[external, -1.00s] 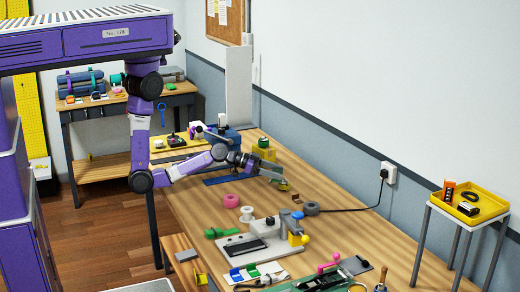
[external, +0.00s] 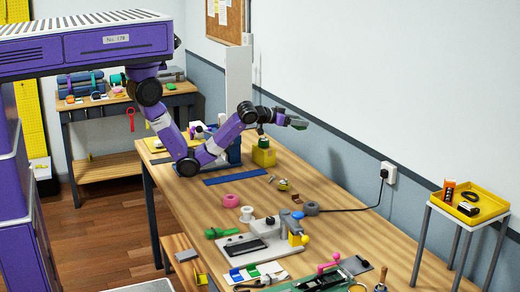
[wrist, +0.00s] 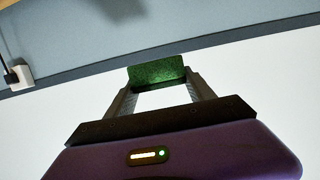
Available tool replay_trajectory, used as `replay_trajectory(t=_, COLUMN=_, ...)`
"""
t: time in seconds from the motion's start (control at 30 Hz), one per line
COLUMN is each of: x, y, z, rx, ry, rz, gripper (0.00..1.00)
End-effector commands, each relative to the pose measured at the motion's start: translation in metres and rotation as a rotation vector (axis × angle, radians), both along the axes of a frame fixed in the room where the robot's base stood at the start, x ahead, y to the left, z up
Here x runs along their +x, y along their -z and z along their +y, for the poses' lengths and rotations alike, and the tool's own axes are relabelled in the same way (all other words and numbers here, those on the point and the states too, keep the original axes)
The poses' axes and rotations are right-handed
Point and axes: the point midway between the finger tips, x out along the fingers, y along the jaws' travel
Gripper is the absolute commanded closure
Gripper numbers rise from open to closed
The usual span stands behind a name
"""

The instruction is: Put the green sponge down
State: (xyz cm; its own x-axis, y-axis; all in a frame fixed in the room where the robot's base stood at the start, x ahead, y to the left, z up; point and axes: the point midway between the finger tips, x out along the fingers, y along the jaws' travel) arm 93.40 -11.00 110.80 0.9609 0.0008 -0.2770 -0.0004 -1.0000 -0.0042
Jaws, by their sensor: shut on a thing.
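My gripper (external: 289,121) is raised well above the far part of the long workbench and reaches toward the wall. It is shut on the green sponge (external: 299,124). In the wrist view the sponge (wrist: 157,70) sits as a dark green, speckled slab across the tips of both dark fingers. My gripper (wrist: 160,88) has only pale wall and the grey-blue lower wall band behind it. The sponge touches nothing else that I can see.
The workbench (external: 345,232) has bare wood below and right of my gripper. A wall socket (external: 389,173) holds a plugged cord.

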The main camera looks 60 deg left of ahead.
Motion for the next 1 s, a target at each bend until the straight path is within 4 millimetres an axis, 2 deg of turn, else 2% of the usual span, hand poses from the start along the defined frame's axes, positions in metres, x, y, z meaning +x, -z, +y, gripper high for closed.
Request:
replay_trajectory(t=0.6, x=0.000, y=0.136, z=0.001, rx=0.002, ry=-0.003, rz=0.006, gripper=0.74)
replay_trajectory(t=0.87, x=0.000, y=0.158, z=0.000, rx=0.001, ry=-0.001, rz=0.003, gripper=0.74)
replay_trajectory(t=1.0, x=0.000, y=0.179, z=0.001, rx=0.001, ry=-0.002, rz=0.004, gripper=0.74)
